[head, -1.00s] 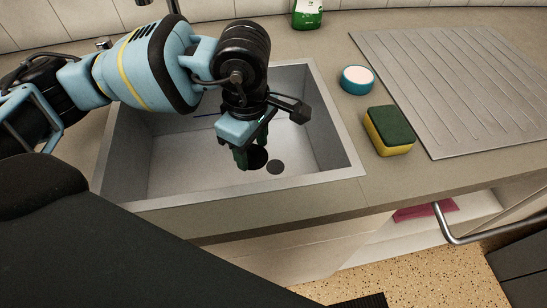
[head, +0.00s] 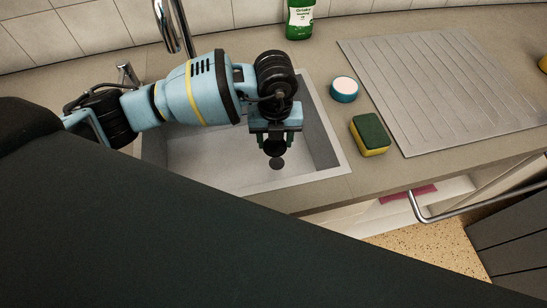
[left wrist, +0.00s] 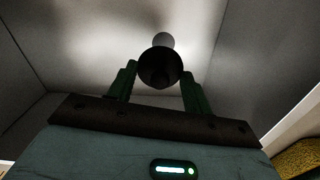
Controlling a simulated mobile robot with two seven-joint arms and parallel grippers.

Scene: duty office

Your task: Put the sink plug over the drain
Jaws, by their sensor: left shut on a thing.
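The black round sink plug (head: 274,147) is held between the green fingers of my left gripper (head: 276,138), inside the sink (head: 205,168). The dark round drain (head: 277,163) shows on the sink floor just in front of the plug in the head view. In the left wrist view the plug (left wrist: 160,70) is between the fingertips, and the drain (left wrist: 163,40), a paler disc, is partly hidden behind it. The plug looks held above the floor; the exact height is unclear. My right gripper is not in view.
A yellow-green sponge (head: 370,135) and a blue round tub (head: 344,89) stand on the counter right of the sink. A ridged drainboard (head: 440,90) lies beyond them. A green bottle (head: 300,20) and the tap (head: 172,25) are at the back.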

